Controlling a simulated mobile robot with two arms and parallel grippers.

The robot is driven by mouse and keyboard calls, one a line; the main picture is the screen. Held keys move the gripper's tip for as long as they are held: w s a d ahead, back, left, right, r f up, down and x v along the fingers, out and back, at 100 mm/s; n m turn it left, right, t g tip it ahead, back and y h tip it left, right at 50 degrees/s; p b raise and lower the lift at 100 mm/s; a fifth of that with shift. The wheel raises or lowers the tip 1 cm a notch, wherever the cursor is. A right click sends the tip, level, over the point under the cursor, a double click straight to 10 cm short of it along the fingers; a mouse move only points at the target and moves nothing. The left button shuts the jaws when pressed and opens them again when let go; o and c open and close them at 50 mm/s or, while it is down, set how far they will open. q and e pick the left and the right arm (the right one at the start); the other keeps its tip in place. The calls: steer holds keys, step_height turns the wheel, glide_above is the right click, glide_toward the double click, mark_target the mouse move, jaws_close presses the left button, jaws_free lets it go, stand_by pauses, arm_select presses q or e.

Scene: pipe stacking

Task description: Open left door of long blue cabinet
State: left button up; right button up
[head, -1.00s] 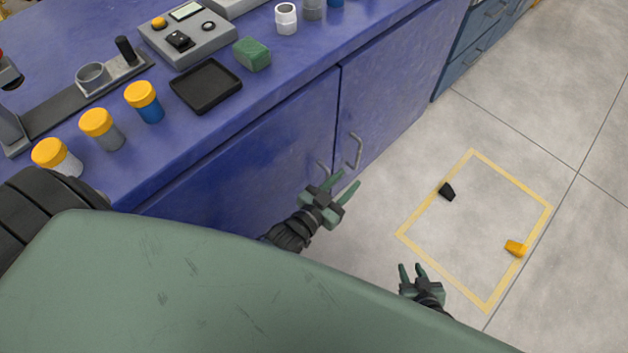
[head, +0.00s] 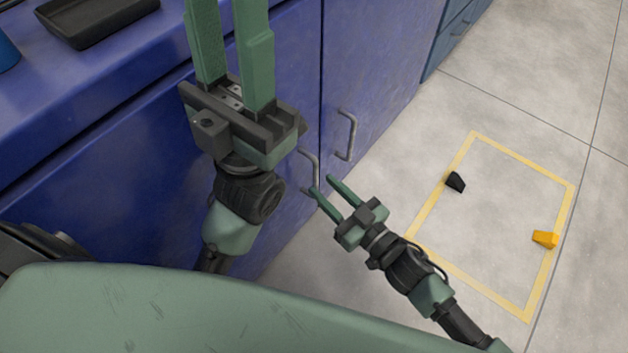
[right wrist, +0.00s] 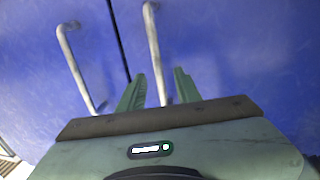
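The long blue cabinet (head: 385,85) has two shut doors with a dark seam between them. The left door (head: 285,75) carries a grey bar handle (head: 311,162); the right door's handle (head: 349,135) is beside it. My right gripper (head: 324,187) is open, with its fingertips by the lower end of the left handle. In the right wrist view the left handle (right wrist: 75,65) is left of the fingers, and the right handle (right wrist: 152,45) lines up with their gap; contact cannot be told. My left gripper (head: 231,45) is open and empty, raised in front of the left door.
A black tray (head: 95,22) stands on the blue countertop at upper left. On the floor, a yellow taped outline (head: 451,262) surrounds a black piece (head: 455,182), with an orange piece (head: 545,239) at its right edge. Floor before the right door is clear.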

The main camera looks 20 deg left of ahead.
mark_target(317, 181)
steer(key=shift+b+x, duration=0.6)
steer(key=shift+x, duration=1.5)
jaws_close()
